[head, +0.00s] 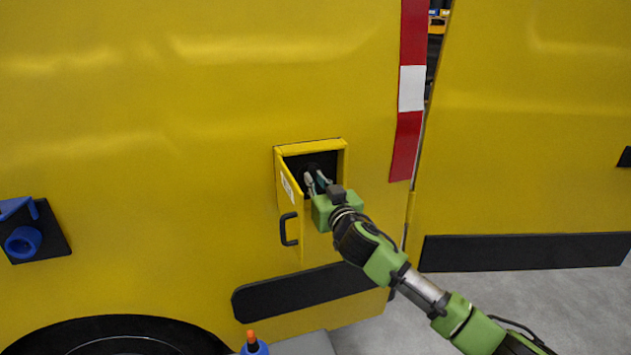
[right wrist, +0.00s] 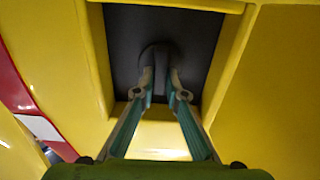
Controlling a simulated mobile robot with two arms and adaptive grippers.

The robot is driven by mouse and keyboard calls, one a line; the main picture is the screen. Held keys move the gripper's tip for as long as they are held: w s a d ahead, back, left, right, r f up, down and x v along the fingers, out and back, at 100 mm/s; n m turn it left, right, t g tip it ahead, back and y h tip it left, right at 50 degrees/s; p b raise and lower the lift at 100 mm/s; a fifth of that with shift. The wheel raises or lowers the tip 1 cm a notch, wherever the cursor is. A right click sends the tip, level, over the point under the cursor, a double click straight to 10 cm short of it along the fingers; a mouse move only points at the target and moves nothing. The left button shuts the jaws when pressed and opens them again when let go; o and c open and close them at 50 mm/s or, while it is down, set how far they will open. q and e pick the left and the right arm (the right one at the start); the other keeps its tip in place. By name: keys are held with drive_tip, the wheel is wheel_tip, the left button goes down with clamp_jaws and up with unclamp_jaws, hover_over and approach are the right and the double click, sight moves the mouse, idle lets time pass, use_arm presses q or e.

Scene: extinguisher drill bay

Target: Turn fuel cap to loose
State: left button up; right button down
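The fuel cap (head: 312,167) is a dark round piece with a raised grip, set in the dark recess of a yellow vehicle's side. It also shows in the right wrist view (right wrist: 161,56), black on a dark back plate. The small yellow fuel door (head: 289,203) stands open to the left, with a white label and a black handle. My right gripper (head: 317,181) reaches into the recess. In the right wrist view its fingertips (right wrist: 161,82) are drawn in on both sides of the cap's grip and appear to hold it. My left gripper is out of view.
The recess frame (right wrist: 95,60) is close around my right fingers. A red and white strip (head: 411,90) runs along the body edge to the right. A blue holder (head: 23,242) is at the left. A blue object with an orange tip (head: 253,345) shows at the bottom.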

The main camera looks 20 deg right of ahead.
idle(0.4)
drive_tip(key=shift+a+f+n+p, duration=0.15)
drive_tip(key=shift+n+p, duration=0.95)
drive_tip(key=shift+n, duration=1.9)
drive_tip(key=shift+a+f+n+p, duration=0.1)
drive_tip(key=shift+n+p, duration=0.95)
drive_tip(key=shift+n, duration=1.95)
drive_tip(key=shift+a+f+n+p, duration=0.15)
drive_tip(key=shift+n+p, duration=0.95)
drive_tip(key=shift+n, duration=1.9)
drive_tip(key=shift+d, duration=0.1)
drive_tip(key=c, duration=2)
unclamp_jaws()
drive_tip(key=shift+c, duration=0.2)
drive_tip(key=shift+s, duration=0.1)
